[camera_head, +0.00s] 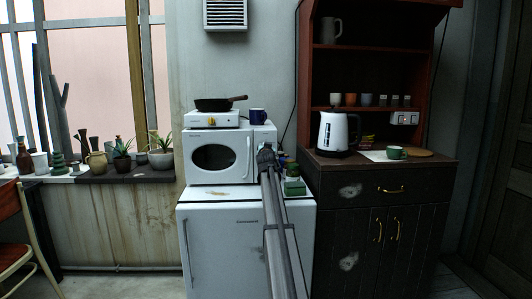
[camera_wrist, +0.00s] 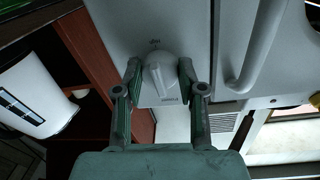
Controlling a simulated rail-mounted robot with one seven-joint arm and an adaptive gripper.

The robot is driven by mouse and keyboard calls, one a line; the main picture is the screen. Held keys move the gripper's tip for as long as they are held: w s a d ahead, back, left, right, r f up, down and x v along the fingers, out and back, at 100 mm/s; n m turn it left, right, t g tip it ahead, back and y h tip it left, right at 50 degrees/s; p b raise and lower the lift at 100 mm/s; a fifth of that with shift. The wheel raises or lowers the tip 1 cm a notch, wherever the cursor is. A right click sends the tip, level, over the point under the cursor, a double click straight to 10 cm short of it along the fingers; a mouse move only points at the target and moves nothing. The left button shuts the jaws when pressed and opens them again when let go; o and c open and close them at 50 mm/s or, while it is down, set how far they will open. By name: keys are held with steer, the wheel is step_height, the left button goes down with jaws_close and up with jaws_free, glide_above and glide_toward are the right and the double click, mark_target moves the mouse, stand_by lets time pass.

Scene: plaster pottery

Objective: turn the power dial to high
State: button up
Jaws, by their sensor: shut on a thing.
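The white microwave (camera_head: 196,160) stands on top of the white fridge, its door on the left and its control strip on the right. The white power dial (camera_wrist: 158,78) shows in the wrist view as a round knob with a raised ridge, with small dark lettering above and below it. My gripper (camera_wrist: 158,70) is shut on the dial, one finger on each side. In the head view my gripper (camera_head: 266,155) is at the microwave's right front, and it hides the dial there. The lettering is too small to read surely.
The microwave's door handle (camera_wrist: 262,50) stands out close beside my gripper. A kettle (camera_head: 334,132) stands on the cabinet.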

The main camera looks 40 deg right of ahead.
steer(key=shift+w+r, duration=0.1)
steer(key=shift+r, duration=0.05)
stand_by(0.3)
steer(key=o, duration=1.1)
steer(key=shift+o, duration=0.2)
steer(key=v, duration=1.2)
